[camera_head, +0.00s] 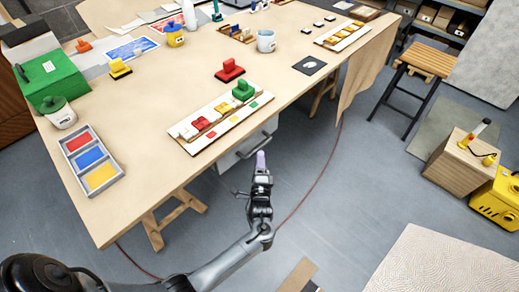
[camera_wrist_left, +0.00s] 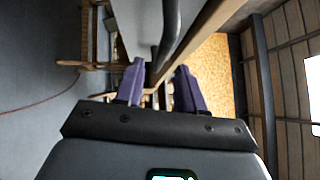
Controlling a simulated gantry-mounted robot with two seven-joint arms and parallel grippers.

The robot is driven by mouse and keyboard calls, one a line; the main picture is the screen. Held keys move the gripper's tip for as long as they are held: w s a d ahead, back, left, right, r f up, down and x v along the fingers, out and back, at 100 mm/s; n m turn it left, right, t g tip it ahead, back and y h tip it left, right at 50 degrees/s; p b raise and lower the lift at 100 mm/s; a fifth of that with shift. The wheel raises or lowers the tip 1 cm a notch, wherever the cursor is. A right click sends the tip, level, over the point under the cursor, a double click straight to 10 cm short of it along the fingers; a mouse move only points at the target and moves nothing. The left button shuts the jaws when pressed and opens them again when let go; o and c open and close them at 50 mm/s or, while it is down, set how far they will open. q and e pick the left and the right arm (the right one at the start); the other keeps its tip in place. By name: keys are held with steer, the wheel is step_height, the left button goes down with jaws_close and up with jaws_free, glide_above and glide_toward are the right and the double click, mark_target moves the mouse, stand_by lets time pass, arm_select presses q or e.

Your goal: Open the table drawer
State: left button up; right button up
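The table drawer (camera_head: 228,158) is a grey-white front under the near edge of the wooden table (camera_head: 140,190). It looks shut. Its dark bar handle (camera_head: 243,154) runs across the front and also shows close up in the left wrist view (camera_wrist_left: 170,28). My left gripper (camera_head: 261,161) is just in front of the drawer, by the right end of the handle. In the left wrist view its two purple fingers (camera_wrist_left: 160,78) stand apart with nothing between them. The handle lies just beyond the fingertips; contact cannot be made out. My right gripper is not in view.
A mosaic panel (camera_head: 211,136) with coloured tiles lies on the table above the drawer. A tray of red, blue and yellow (camera_head: 91,158) is at the left. A wooden trestle leg (camera_head: 172,216) stands left of the drawer.

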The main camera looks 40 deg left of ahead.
mark_target(260, 146)
arm_select(q)
steer(key=shift+b+x, duration=0.55)
steer(key=shift+x, duration=2.35)
steer(key=shift+d, duration=0.1)
steer(key=shift+c, duration=0.4)
jaws_close()
